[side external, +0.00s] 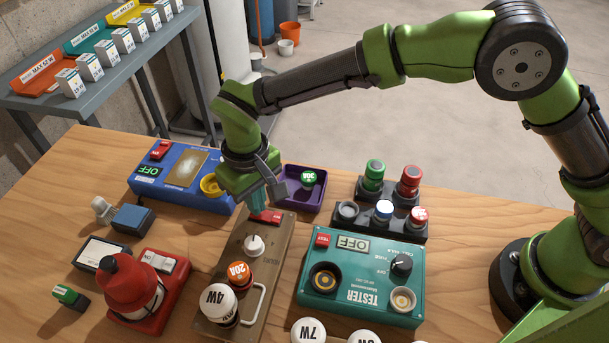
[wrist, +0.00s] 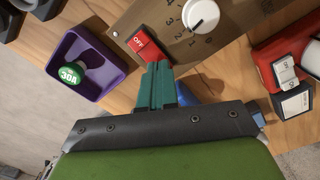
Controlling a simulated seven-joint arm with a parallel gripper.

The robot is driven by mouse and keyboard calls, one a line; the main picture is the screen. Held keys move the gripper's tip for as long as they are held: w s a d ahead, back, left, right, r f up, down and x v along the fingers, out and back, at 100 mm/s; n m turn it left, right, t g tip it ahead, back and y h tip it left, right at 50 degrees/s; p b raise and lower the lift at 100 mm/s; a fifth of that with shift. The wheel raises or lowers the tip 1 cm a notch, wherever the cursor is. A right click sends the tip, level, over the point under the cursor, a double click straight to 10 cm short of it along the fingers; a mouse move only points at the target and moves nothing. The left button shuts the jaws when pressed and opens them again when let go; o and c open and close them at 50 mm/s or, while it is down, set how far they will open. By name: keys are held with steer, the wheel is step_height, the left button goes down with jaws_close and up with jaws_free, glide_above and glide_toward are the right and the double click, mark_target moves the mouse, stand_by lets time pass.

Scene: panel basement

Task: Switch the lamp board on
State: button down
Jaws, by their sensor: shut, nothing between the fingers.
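The brown lamp board (side external: 245,275) lies on the wooden table. It carries a red rocker switch (side external: 268,217) at its far end, a white dial knob (side external: 254,244), an orange 20A cap (side external: 239,273) and a white 4W bulb (side external: 218,302). In the wrist view the red switch (wrist: 143,42) reads OFF, and the dial knob (wrist: 201,15) shows beside it. My gripper (side external: 259,207) is shut and empty, with its teal fingertips (wrist: 158,68) right at the switch's edge. Whether they touch it I cannot tell.
A purple tray (side external: 302,198) holding a green 30A cap (side external: 309,177) stands close beside my gripper. A blue box (side external: 180,177) is at the left, a teal tester (side external: 362,278) at the right, and a red beacon (side external: 129,287) at the front left.

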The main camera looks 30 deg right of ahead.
mark_target(264, 215)
steer(key=shift+f, duration=0.3)
steer(key=shift+r, duration=3.55)
steer(key=shift+s+d+f, duration=0.4)
steer(key=shift+s+f, duration=0.1)
steer(key=shift+f, duration=0.2)
steer(key=s+d+r+m+t, duration=0.2)
steer(key=s+d+r, duration=0.2)
steer(key=d, duration=0.6)
steer(key=s+d+r+m+t+y, duration=0.1)
steer(key=s+d+r+m+t, duration=0.1)
steer(key=d, duration=0.9)
steer(key=s+d+r+m+t+y, duration=0.1)
steer(key=s+d+r+m+t, duration=0.2)
steer(key=s+d+r, duration=0.4)
steer(key=shift+s+d, duration=0.3)
steer(key=shift+d, duration=1.4)
steer(key=shift+r, duration=0.1)
